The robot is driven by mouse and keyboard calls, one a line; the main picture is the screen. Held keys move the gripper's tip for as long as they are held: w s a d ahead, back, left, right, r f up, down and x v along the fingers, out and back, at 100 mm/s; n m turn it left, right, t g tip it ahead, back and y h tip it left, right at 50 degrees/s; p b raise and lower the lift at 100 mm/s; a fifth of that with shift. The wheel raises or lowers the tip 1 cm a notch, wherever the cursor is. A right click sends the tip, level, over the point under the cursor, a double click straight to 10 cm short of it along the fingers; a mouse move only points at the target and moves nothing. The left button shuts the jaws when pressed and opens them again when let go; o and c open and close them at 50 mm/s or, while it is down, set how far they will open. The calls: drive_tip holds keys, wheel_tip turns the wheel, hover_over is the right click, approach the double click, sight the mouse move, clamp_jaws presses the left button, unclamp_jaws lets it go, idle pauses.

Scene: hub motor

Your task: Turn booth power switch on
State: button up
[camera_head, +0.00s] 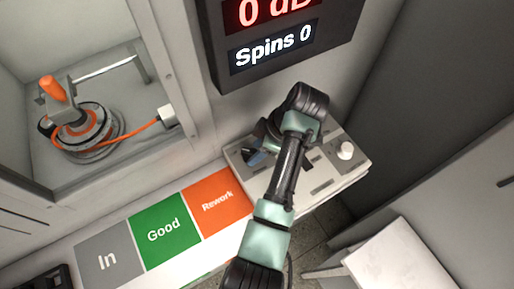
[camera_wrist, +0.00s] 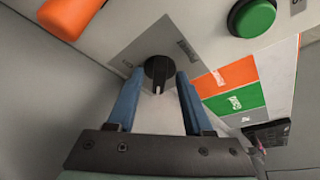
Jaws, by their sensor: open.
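The booth power switch (camera_wrist: 158,70) looks to be the black rotary knob with a white pointer line on a grey label plate (camera_wrist: 137,49). Its pointer aims toward the bottom of the wrist view. My gripper (camera_wrist: 157,82) is open, with one blue fingertip on each side of the knob. I cannot tell whether the fingers touch it. In the head view my gripper (camera_head: 256,156) is over the left part of the control box (camera_head: 320,186), and my arm hides the switch there.
A white knob (camera_head: 345,150) stands on the box's right. A display (camera_head: 275,45) hangs behind. Grey, green and orange mats (camera_head: 165,229) lie left, below a booth holding a motor (camera_head: 82,130).

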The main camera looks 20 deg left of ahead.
drive_tip(key=shift+c, duration=0.3)
clamp_jaws()
